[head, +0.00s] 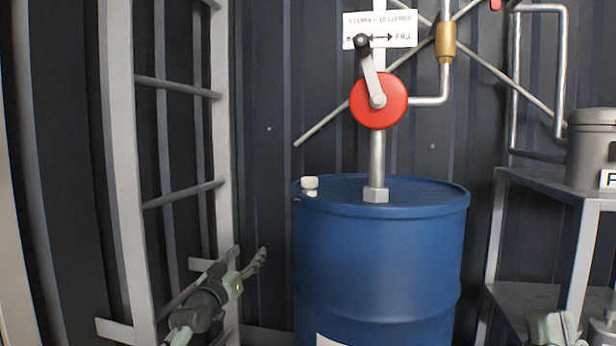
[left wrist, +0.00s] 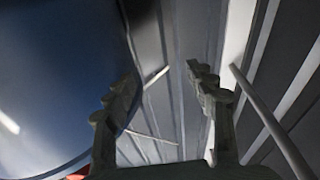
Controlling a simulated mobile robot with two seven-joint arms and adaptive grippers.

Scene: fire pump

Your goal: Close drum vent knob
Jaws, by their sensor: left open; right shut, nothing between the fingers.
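The blue drum (head: 380,265) stands upright in the middle of the head view. A small white vent knob (head: 310,184) sits on its top near the left rim. My left gripper (head: 249,257) is open and empty, left of the drum and lower than the knob. In the left wrist view, the open fingers of my left gripper (left wrist: 165,80) show with the drum's blue side (left wrist: 50,80) to their left; the knob is not clearly seen there. My right gripper (head: 555,328) shows only partly at the bottom right edge. It is shut and empty, well away from the knob.
A red hand pump (head: 378,100) with a crank and pipe rises from the drum top, right of the knob. A grey ladder (head: 130,180) stands left of the drum. A metal shelf (head: 550,182) holding a grey container (head: 592,150) is on the right.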

